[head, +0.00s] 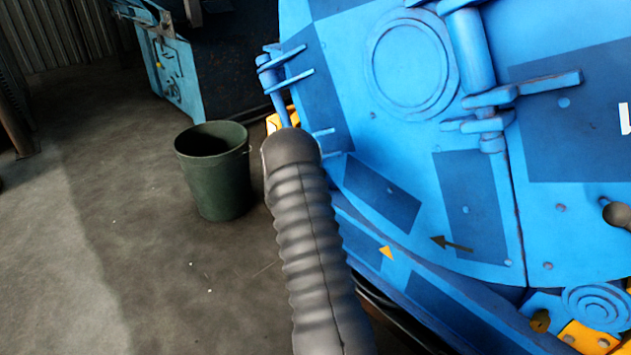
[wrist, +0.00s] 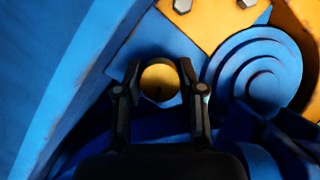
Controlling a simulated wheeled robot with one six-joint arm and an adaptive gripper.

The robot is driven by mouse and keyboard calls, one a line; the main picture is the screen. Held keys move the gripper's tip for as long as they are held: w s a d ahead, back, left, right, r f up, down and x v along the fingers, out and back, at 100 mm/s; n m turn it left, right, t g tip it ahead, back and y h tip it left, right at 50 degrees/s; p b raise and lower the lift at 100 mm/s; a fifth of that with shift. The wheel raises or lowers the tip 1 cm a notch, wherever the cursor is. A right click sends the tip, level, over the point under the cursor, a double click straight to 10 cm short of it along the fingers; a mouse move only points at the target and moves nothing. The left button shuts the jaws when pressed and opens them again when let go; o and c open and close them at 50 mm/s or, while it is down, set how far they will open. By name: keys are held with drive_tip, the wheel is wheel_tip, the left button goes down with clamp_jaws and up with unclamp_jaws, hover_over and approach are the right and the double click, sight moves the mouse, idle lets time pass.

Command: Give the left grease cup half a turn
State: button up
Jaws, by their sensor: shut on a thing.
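A round brass grease cup (wrist: 160,88) sits on a blue mount in the wrist view, with a dark mark on its face. My gripper (wrist: 160,72) is shut on it, with one dark finger on each side. In the head view my gripper and this cup are hidden behind my ribbed dark arm sleeve, at the left end of the blue machine. Another brass knob (head: 540,320), which looks like a second cup, shows at the lower right of the head view, apart from my arm.
The blue drum machine (head: 400,150) fills the right of the head view. A blue stepped disc (wrist: 255,72) and a yellow plate (wrist: 215,25) lie close to the held cup. A green bucket (head: 218,180) stands on the floor at left, where much of the floor is clear.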

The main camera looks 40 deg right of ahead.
drive_tip(key=m+t, duration=0.1)
drive_tip(key=m, duration=0.1)
drive_tip(key=m+t+h, duration=0.1)
drive_tip(key=m, duration=0.2)
drive_tip(key=shift+s+f, duration=0.1)
drive_tip(key=shift+f, duration=0.1)
drive_tip(key=m+h, duration=0.1)
drive_tip(key=m, duration=0.2)
drive_tip(key=m+h, duration=0.1)
drive_tip(key=m, duration=0.2)
drive_tip(key=shift+f+t+h, duration=0.1)
drive_tip(key=shift+t+h, duration=0.2)
drive_tip(key=shift+h, duration=0.1)
drive_tip(key=m+h, duration=0.1)
drive_tip(key=m, duration=0.3)
drive_tip(key=m+g+h, duration=0.1)
drive_tip(key=m, duration=0.3)
drive_tip(key=shift+g+h, duration=0.3)
drive_tip(key=shift+h, duration=0.1)
drive_tip(key=m+g, duration=0.2)
drive_tip(key=m, duration=0.2)
drive_tip(key=m+g+h, duration=0.1)
drive_tip(key=m, duration=0.3)
drive_tip(key=shift+g+h, duration=0.3)
drive_tip(key=shift+g, duration=0.1)
drive_tip(key=shift+m, duration=0.6)
drive_tip(key=o, duration=1.1)
drive_tip(key=shift+d, duration=0.15)
drive_tip(key=shift+o, duration=0.2)
drive_tip(key=shift+a, duration=0.3)
